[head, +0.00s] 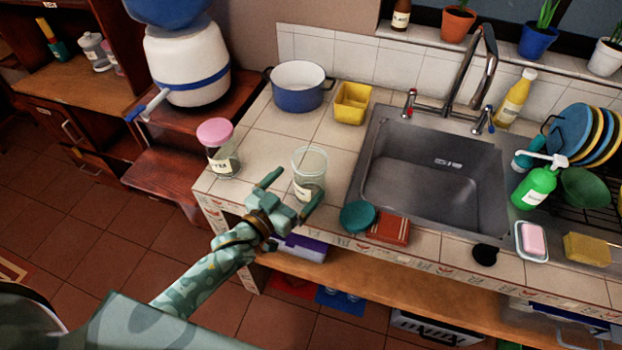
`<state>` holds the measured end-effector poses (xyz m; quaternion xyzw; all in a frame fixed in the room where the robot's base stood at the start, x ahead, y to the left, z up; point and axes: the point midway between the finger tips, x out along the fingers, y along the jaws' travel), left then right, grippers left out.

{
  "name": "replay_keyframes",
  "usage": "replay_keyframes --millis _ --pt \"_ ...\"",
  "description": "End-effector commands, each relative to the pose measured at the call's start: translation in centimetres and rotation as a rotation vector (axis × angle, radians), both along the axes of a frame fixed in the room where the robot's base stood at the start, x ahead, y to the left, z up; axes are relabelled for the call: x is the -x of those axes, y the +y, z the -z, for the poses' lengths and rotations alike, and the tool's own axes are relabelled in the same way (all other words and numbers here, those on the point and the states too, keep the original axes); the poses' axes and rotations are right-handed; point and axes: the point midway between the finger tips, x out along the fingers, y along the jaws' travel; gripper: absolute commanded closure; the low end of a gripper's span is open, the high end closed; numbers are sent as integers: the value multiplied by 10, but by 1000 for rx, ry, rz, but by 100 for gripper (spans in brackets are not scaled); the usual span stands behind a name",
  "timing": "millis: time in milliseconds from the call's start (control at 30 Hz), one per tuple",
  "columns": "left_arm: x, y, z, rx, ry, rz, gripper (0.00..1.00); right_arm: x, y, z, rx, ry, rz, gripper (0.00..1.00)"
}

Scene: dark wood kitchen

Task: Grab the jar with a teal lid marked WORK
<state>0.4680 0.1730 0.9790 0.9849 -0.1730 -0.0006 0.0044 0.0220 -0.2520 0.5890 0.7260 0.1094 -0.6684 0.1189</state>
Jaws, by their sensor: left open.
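A clear glass jar (310,166) with a pale label stands upright on the tiled counter, left of the sink. No teal lid shows on its top, and its label is partly hidden and too small to read. A round teal disc (358,216), possibly a lid, lies on the counter's front edge to the right of the jar. My left gripper (294,189) is open and empty just in front of the jar, its fingers pointing toward it. I cannot tell whether a finger touches the glass. My right gripper is not in view.
A pink-lidded labelled jar (220,160) stands to the left, near the counter's edge. A blue-and-white pot (299,92) and a yellow container (351,103) stand behind. A red-brown block (389,230) lies beside the teal disc. The sink (430,180) is to the right.

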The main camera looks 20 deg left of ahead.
Motion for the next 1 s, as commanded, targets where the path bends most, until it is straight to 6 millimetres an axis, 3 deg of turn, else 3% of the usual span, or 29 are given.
replay_keyframes --millis 167,433,733,933,967,1000 --pt "-14 -5 1 -2 0 -1 3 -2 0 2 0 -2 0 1" --pt "-52 -20 3 -1 1 0 3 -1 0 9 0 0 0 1" --pt "-58 -22 3 -2 2 0 3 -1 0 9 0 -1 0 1" --pt "-57 -22 3 -2 2 0 59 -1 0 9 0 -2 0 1" --pt "-57 -22 3 -2 2 0 65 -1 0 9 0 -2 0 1" --pt "-58 -22 2 -1 -1 0 65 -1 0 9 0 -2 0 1"
